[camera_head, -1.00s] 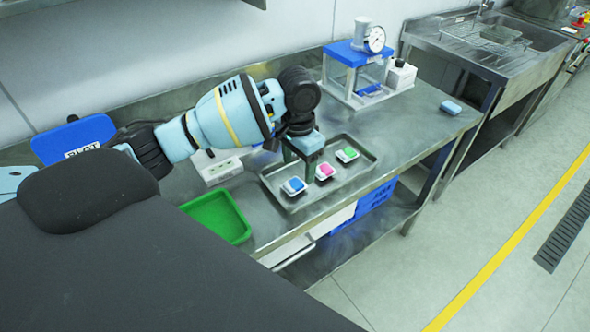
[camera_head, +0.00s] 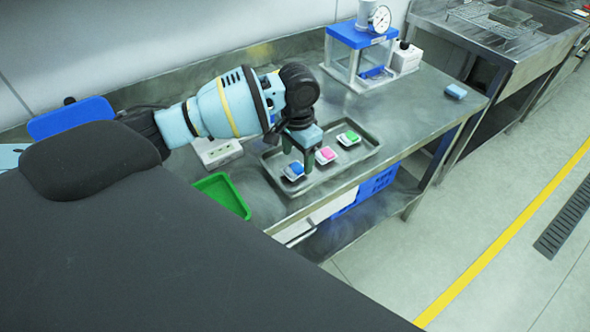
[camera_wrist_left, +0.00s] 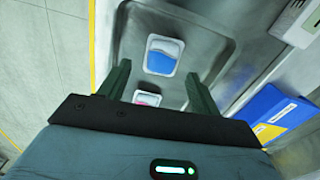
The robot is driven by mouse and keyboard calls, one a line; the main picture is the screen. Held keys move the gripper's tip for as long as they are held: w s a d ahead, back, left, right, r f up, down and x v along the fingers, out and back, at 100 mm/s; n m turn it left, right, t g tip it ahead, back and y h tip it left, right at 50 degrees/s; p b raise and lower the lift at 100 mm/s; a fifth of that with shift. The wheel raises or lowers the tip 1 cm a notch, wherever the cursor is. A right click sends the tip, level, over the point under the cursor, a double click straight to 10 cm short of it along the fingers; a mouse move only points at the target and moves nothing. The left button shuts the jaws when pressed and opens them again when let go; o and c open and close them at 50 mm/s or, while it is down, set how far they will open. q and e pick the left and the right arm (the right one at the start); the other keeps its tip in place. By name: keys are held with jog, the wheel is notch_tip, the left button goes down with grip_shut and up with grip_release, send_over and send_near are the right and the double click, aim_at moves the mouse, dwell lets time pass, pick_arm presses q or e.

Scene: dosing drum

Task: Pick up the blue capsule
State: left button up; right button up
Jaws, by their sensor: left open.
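The blue capsule (camera_head: 293,171) sits in a small white dish on the grey metal tray (camera_head: 374,152), left of a pink one. My left gripper (camera_head: 297,162) is open and points down just above the tray, right by the blue capsule. In the left wrist view the blue capsule (camera_wrist_left: 163,56) lies in its white dish ahead, between the lines of the two open fingers (camera_wrist_left: 158,70). Nothing is between the fingers' grip, and I cannot tell the exact height. My right gripper is not in view.
A pink capsule (camera_head: 326,154) and a green capsule (camera_head: 348,138) sit in dishes on the same tray. A green bin (camera_head: 222,193) stands left of it. A blue-topped stand with a gauge (camera_head: 361,38) is behind. The bench right of the tray is mostly clear.

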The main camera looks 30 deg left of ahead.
aim_at(297, 166)
pick_arm(q)
notch_tip(297, 166, down, 3)
jog(key=shift+a+f, duration=0.1)
jog(key=shift+f, duration=0.05)
jog(key=c, duration=1)
jog(key=shift+c, duration=0.2)
